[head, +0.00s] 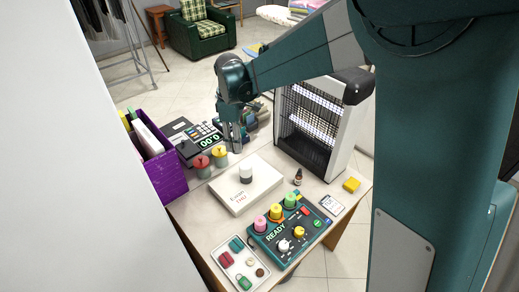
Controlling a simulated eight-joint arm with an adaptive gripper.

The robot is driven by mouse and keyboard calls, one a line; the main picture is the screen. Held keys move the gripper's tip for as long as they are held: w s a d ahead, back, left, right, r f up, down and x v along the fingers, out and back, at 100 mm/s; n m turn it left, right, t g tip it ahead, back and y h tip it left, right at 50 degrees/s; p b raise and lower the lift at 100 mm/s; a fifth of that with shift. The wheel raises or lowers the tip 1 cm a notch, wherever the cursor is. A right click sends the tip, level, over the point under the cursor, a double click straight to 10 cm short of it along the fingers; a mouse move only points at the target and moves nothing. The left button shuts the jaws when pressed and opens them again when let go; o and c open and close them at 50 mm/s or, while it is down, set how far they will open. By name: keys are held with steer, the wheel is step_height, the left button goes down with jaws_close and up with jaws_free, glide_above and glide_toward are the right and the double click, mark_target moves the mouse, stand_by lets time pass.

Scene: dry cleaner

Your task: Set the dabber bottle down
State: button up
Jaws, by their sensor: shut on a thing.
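My gripper (236,144) points down over the back of the desk, between the card terminal and the heater. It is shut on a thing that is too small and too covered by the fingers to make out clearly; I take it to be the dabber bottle. A white box (231,199) with printed letters lies flat on the desk in front of my gripper. A short white cylinder (246,172) stands on the box, below and a little right of the fingertips and seemingly apart from them. A small brown bottle (297,178) with a dark cap stands upright right of the box.
A heater (312,120) stands right. A control panel (287,237), a tray (229,271) and a yellow block (351,185) are nearer the front.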

steer(key=w+d+m, duration=0.1)
steer(key=w+d, duration=0.5)
steer(key=d, duration=0.6)
steer(key=f, duration=1.3)
steer(key=shift+s+d+f, duration=0.15)
steer(key=shift+d+f, duration=0.15)
steer(key=shift+f, duration=0.05)
steer(key=shift+w+a+f+b, duration=0.1)
steer(key=shift+w+a+f, duration=0.55)
steer(key=shift+w, duration=2.2)
steer(key=shift+w+a+f+b, duration=0.1)
steer(key=shift+w+a, duration=0.95)
steer(key=shift+w, duration=1.85)
steer(key=shift+w+a+f+b, duration=0.1)
steer(key=shift+w+a+f, duration=0.55)
steer(key=shift+w, duration=2.2)
steer(key=shift+a+r, duration=0.1)
steer(key=shift+a, duration=0.1)
steer(key=shift+f, duration=2.2)
